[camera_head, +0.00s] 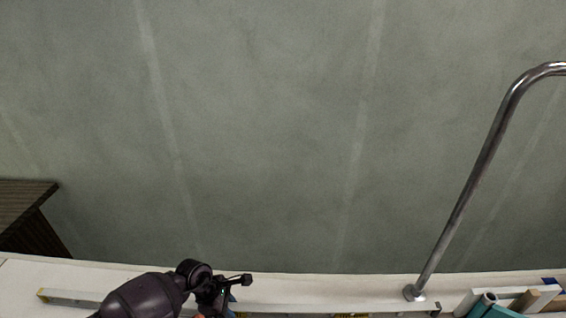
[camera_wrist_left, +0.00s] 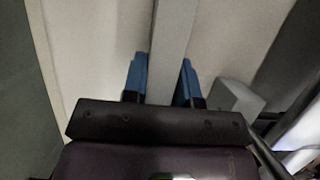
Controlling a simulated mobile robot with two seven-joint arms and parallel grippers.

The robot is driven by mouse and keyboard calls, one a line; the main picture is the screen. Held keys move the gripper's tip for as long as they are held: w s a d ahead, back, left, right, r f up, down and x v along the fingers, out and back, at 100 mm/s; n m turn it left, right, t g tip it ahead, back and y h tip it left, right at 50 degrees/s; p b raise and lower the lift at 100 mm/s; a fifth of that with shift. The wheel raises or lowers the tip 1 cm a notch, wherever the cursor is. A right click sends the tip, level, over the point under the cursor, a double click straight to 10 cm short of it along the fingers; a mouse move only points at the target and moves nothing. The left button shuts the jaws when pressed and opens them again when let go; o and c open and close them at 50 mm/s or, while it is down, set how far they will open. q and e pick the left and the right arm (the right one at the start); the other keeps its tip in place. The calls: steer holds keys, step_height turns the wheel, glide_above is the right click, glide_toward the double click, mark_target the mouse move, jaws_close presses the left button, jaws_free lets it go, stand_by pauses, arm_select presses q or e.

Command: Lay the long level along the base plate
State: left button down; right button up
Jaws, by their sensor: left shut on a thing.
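The long level (camera_head: 75,298) is a thin pale bar with a yellow end at the left. It runs along the white ledge near the bottom of the head view, partly hidden behind my left arm. My left gripper (camera_head: 228,294) is over its middle, fingertips mostly hidden there. In the left wrist view the grey bar of the level (camera_wrist_left: 172,40) passes between the blue fingertips of my left gripper (camera_wrist_left: 161,80), which is shut on it. I cannot tell the base plate apart from the white ledge. My right gripper is not in view.
A bent steel rail (camera_head: 470,190) rises from a round foot on the white ledge (camera_head: 330,285) at the right. Tubes, boards and a teal piece (camera_head: 500,312) lie at the bottom right corner. A dark wooden piece (camera_head: 25,210) stands at the left. Grey-green floor fills the upper area.

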arm_select(q)
steer(key=v, duration=0.2)
steer(key=shift+a+r, duration=0.15)
steer(key=shift+r, duration=0.2)
steer(key=shift+a+r, duration=0.1)
steer(key=shift+r, duration=0.95)
steer(key=shift+a+x, duration=0.25)
steer(key=shift+x, duration=2)
step_height(320, 180, up, 10)
steer(key=shift+f, duration=0.25)
step_height(320, 180, down, 9)
steer(key=shift+f, duration=0.15)
steer(key=shift+d+v, duration=0.15)
steer(key=shift+v, duration=2.4)
steer(key=shift+d+v, duration=0.15)
steer(key=shift+v, duration=2.4)
